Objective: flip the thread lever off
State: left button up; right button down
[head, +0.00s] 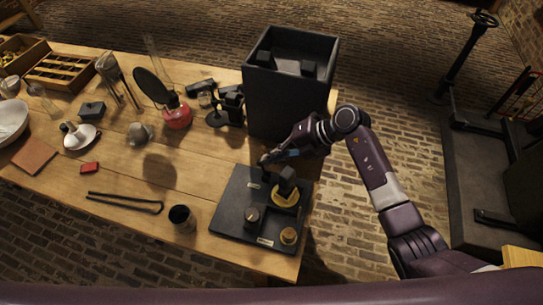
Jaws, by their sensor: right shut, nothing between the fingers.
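A black panel (240,225) lies near the table's right front corner. It carries a brass disc (285,195) with a black block-shaped handle (287,180), a dark knob on a round base (252,216), and a small brass piece (289,236) at its front corner. Small pale labels show on it. My right gripper (266,159) is shut and empty at the panel's back edge, close to a small dark upright part (266,172). I cannot tell if they touch, or which part is the thread lever. My left gripper is out of view.
A tall black open box (290,95) stands right behind my right gripper. A dark cup (182,218), black tongs (125,201) and a red burner (177,115) are to the left. Brick floor lies beyond.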

jog(key=shift+w+a, duration=0.25)
jog(key=shift+a, duration=0.35)
jog(key=shift+w+a, duration=0.2)
jog(key=shift+a, duration=0.4)
jog(key=shift+d, duration=0.1)
